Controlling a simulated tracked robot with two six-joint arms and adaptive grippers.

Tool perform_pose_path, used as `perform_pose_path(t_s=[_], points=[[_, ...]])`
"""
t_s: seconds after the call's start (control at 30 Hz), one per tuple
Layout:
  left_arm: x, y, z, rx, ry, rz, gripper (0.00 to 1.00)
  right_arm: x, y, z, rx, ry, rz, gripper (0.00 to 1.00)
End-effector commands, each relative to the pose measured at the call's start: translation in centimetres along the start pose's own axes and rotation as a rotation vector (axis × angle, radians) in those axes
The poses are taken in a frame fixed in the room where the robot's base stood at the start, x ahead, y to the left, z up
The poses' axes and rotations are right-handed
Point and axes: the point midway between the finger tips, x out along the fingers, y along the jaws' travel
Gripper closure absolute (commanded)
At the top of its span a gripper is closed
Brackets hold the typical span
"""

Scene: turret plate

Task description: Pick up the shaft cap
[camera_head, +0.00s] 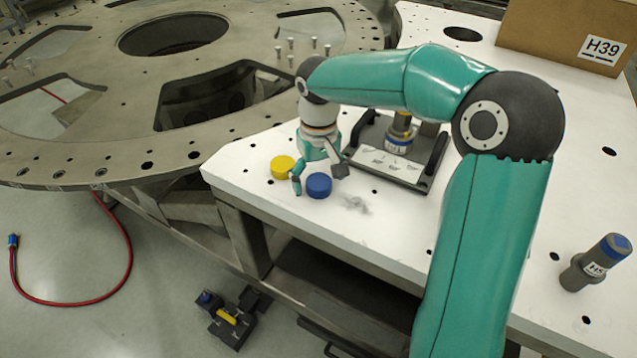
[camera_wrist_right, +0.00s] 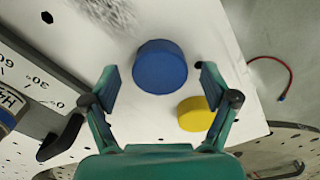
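Two round caps lie on the white table top (camera_head: 440,215) near its front left corner: a blue cap (camera_head: 319,185) and a yellow cap (camera_head: 283,166). The frames do not show which one is the shaft cap. My right gripper (camera_head: 318,178) is above the blue cap with its fingers spread and nothing held. In the right wrist view the blue cap (camera_wrist_right: 160,67) sits between and ahead of the open fingertips (camera_wrist_right: 160,75), apart from both. The yellow cap (camera_wrist_right: 196,114) lies close beside it, near one finger. My left gripper is not in view.
A dark fixture (camera_head: 434,165) with a degree scale holds a labelled cylinder (camera_head: 398,140) behind the gripper. A cardboard box (camera_head: 560,30) is at the back. A large turret plate (camera_head: 60,140) is at the left.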

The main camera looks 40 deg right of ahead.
Motion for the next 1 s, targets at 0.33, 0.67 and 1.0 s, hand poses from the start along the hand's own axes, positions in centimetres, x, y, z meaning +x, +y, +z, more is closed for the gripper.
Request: perform_pose_path(t_s=[0.33,0.67,1.0], points=[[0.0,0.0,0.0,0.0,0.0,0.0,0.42,-0.1,0.0,0.0,0.0,0.0,0.0,0.67],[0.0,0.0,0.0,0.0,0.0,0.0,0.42,-0.3,0.0,0.0,-0.001,0.001,0.0,0.67],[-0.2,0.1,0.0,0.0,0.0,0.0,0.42,-4.3,-0.1,-0.1,0.0,0.006,-0.002,0.67]])
